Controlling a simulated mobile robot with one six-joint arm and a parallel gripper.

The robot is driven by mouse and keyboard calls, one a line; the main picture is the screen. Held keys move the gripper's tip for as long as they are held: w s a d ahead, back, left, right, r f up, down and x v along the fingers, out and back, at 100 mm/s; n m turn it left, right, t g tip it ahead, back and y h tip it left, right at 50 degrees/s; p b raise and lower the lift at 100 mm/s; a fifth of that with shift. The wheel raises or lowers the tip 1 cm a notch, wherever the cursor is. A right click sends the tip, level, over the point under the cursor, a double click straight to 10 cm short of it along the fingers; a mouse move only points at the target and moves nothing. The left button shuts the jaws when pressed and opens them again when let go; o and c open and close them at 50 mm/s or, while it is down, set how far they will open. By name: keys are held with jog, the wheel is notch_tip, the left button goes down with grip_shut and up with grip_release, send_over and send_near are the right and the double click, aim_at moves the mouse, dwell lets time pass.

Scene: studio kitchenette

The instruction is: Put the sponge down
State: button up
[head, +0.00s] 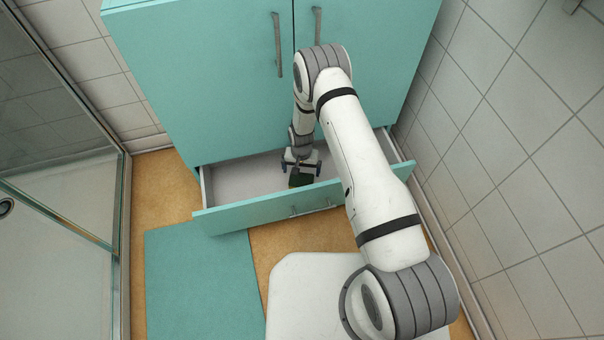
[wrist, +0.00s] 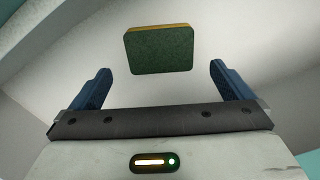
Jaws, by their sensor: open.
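The sponge (wrist: 160,51) has a dark green face and a thin yellow edge. In the wrist view it lies on the pale floor of the drawer, between and a little beyond the two blue fingers. My gripper (wrist: 160,85) is open, with a clear gap on both sides of the sponge. In the head view my gripper (head: 302,168) reaches down into the open drawer (head: 240,177), and the sponge (head: 299,180) shows as a small dark patch just below the fingers. My arm hides part of the drawer's right side.
The teal cabinet (head: 200,80) with two closed doors stands above the drawer. A teal mat (head: 203,285) lies on the floor in front. A glass shower screen (head: 60,120) is at the left and a tiled wall (head: 520,150) at the right. The left part of the drawer looks empty.

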aim_at(301, 179)
notch_tip(301, 179, up, 5)
jog(key=shift+p, duration=0.55)
